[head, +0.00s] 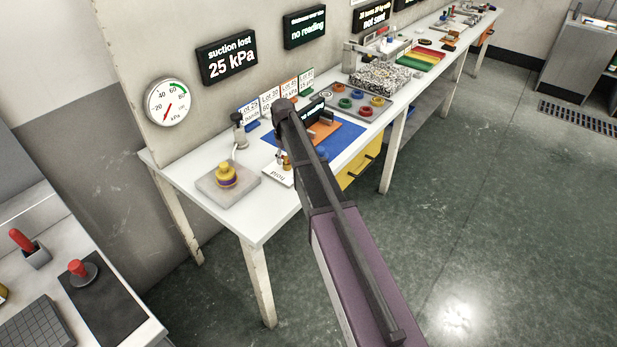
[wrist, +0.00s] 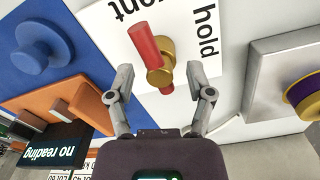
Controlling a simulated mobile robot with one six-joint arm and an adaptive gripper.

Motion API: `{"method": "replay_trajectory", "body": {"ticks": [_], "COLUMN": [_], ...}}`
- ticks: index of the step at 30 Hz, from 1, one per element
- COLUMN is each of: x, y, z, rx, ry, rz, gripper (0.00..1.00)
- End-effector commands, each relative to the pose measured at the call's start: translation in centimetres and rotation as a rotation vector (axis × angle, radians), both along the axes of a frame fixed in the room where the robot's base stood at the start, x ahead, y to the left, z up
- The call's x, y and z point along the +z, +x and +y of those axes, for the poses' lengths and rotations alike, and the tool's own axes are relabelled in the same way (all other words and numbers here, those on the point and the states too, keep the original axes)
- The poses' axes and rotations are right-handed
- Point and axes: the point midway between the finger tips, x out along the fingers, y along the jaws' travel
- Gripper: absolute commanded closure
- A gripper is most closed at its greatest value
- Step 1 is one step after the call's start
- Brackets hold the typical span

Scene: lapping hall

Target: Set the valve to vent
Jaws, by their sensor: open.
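The valve (wrist: 160,76) has a brass hub and a red lever (wrist: 144,45). It sits on a white plate (wrist: 183,20) bearing the word "hold" at right and a partly cut-off word ending in "nt" at upper left. The longer part of the lever points up and slightly left in the wrist view, toward the cut-off word. My gripper (wrist: 159,70) is open, with one finger on each side of the hub and no clear contact. In the head view the valve plate (head: 279,179) shows beside my arm, which hides part of that area.
A grey block with a yellow and purple knob (head: 226,175) stands left of the plate; its block (wrist: 270,68) is close at right in the wrist view. A blue mat (head: 347,137) with an orange block lies behind. A wall display (head: 227,57) reads "suction lost 25 kPa".

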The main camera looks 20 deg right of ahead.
Motion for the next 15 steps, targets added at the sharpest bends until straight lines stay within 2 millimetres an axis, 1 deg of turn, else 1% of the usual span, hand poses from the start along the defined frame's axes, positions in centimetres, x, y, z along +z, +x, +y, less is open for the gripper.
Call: {"method": "replay_trajectory", "body": {"ticks": [3,15], "x": [1.2,4.5], "y": [0.0,0.0], "z": [0.0,0.1], "rx": [-0.019,-0.016], "ry": [0.000,0.000], "rz": [0.001,0.000], "gripper": [0.32,0.32]}}
